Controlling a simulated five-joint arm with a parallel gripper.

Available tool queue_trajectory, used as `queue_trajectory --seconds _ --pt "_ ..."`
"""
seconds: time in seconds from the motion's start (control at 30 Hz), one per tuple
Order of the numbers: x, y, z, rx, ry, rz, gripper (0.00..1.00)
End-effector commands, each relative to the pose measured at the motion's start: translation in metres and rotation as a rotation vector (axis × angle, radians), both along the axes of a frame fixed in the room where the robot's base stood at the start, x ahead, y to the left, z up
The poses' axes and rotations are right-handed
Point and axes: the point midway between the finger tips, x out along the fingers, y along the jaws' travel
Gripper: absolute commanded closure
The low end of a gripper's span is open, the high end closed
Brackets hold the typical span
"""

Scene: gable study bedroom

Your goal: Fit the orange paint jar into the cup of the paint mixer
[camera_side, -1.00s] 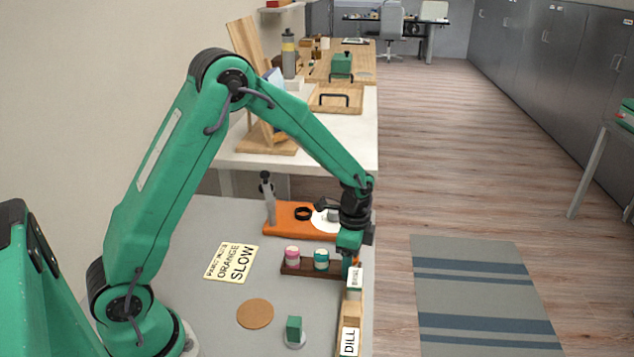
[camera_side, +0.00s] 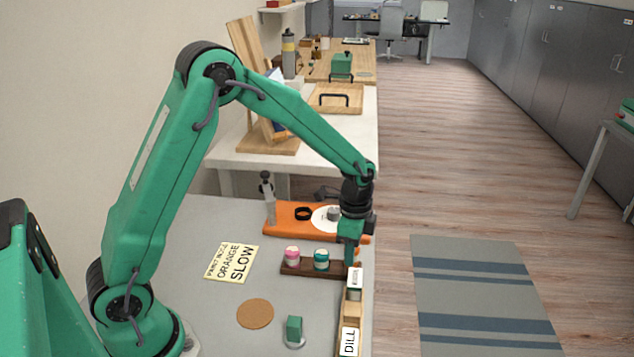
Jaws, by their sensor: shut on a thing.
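The paint mixer (camera_side: 290,222) is an orange base with a black ring (camera_side: 303,213), a white disc (camera_side: 322,224), a grey cup-like part (camera_side: 334,213) on the disc and a grey post (camera_side: 269,207) at its left end. My gripper (camera_side: 350,259) points down at the right end of a dark jar rack (camera_side: 300,270), in front of the mixer. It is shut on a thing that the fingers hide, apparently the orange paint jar. I cannot tell whether that thing is clear of the rack.
A pink jar (camera_side: 292,254) and a teal jar (camera_side: 322,259) stand in the rack. A wooden strip with a DILL label (camera_side: 349,342) runs along the right edge.

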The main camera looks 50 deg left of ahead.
Motion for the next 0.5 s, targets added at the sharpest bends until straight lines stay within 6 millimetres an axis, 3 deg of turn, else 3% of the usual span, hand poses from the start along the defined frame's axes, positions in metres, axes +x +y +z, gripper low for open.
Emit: queue_trajectory --seconds 0.3,0.5 --pt "0.001 0.0 0.05 0.0 -0.004 0.0 0.93" --pt "0.0 0.0 0.069 0.0 -0.001 0.0 0.93"
